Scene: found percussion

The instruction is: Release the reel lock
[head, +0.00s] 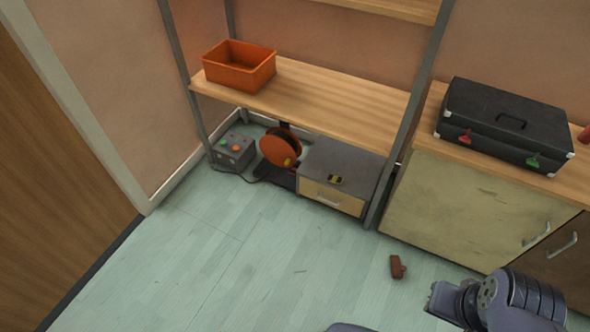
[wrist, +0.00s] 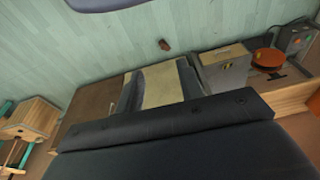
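The reel (head: 277,148) is an orange-red disc standing on a dark base on the floor, under the lower shelf. A small yellow part (head: 289,162) sits low on its right side, possibly the lock; its setting is too small to tell. The reel also shows at the upper right of the wrist view (wrist: 268,58). My gripper (wrist: 157,84) appears in the wrist view as two grey fingers standing apart with nothing visible between them. It is well away from the reel. In the head view my arm is at the lower right.
A grey button box (head: 233,150) stands left of the reel, and a drawer unit (head: 338,178) right of it. A brown object (head: 397,266) lies on the otherwise clear floor. An orange bin (head: 240,66) is on the shelf; a black case (head: 505,122) is on the cabinet.

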